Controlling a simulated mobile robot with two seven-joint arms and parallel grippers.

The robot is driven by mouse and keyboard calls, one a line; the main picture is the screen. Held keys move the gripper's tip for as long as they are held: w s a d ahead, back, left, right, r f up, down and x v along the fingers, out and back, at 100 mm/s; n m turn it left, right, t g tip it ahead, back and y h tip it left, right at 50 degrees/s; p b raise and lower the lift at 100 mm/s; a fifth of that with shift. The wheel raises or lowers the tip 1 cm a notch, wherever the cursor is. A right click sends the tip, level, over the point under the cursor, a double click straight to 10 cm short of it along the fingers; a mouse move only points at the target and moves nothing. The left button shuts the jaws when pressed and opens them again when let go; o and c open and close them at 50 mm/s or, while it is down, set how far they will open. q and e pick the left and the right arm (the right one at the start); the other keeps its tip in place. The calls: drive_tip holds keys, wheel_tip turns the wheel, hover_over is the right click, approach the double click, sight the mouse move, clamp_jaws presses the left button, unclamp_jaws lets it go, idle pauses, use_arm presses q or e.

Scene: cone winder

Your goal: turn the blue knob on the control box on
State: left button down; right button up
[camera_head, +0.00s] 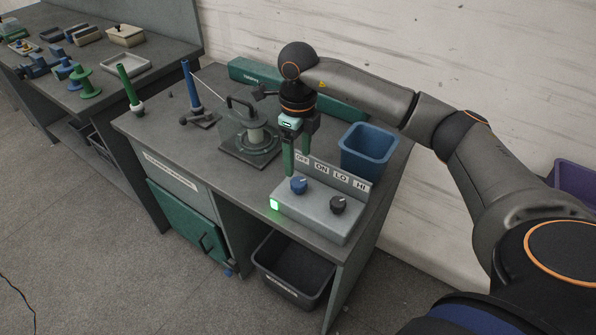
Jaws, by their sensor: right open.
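The grey control box (315,217) stands at the front right of the bench, with a back plate (333,172) lettered OFF, ON, LO and HI. The blue knob (299,185) sits on its top at the left, and a black knob (338,204) sits to its right. A small lamp (275,204) on the box's left end glows green. I cannot clearly tell which way the blue knob points. My right gripper (296,162) points down with green fingers, open and empty, above and just behind the blue knob, apart from it. My left gripper is out of view.
A blue bin (367,151) stands behind the control box. A winder-like device with a handle (248,138) is to the left, with blue (191,84) and green (128,87) spindles beyond. A long green box (246,73) lies along the wall. The bench's front edge is close.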

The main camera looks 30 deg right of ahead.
wheel_tip(320, 180, up, 5)
drive_tip(key=shift+r, duration=0.1)
idle(0.6)
